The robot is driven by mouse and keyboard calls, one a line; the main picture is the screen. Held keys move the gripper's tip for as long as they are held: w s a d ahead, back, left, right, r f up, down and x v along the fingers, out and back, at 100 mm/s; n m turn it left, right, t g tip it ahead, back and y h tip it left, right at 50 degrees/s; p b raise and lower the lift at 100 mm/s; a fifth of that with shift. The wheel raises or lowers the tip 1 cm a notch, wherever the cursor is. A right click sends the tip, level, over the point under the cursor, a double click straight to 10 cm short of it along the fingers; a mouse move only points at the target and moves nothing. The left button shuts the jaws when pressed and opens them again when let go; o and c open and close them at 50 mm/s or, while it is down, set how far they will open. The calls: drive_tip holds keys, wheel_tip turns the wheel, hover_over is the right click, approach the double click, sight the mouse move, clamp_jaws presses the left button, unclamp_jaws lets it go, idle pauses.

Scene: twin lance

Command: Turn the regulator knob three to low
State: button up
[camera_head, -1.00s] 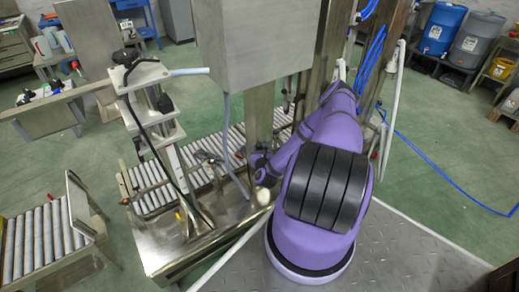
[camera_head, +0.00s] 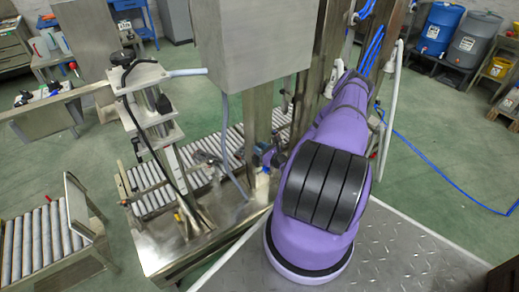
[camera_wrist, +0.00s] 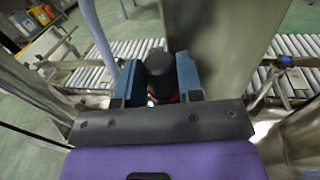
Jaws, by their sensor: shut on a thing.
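A black round knob (camera_wrist: 160,74) stands upright between the two blue fingers of my gripper (camera_wrist: 157,68) in the wrist view. The fingers are shut on its sides. A little red shows just below the knob. Its lower part and any markings are hidden, so I cannot tell its setting or its number. In the head view my gripper (camera_head: 266,157) is small beside the steel column, beyond my purple arm, and the knob cannot be made out there.
A steel column (camera_wrist: 205,45) rises close behind my gripper. A roller conveyor (camera_head: 160,184) runs behind, and a steel box (camera_head: 255,45) hangs above. A grey hose (camera_head: 228,135) hangs to the left.

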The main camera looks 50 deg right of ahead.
drive_tip(key=shift+d+n+y, duration=0.15)
drive_tip(key=shift+n+y, duration=0.75)
drive_tip(key=shift+y, duration=0.9)
drive_tip(key=o, duration=0.9)
drive_tip(key=s, duration=0.3)
drive_tip(key=s+d, duration=0.1)
drive_tip(key=s, duration=0.6)
drive_tip(key=shift+s+d, duration=0.2)
drive_tip(key=shift+s, duration=0.2)
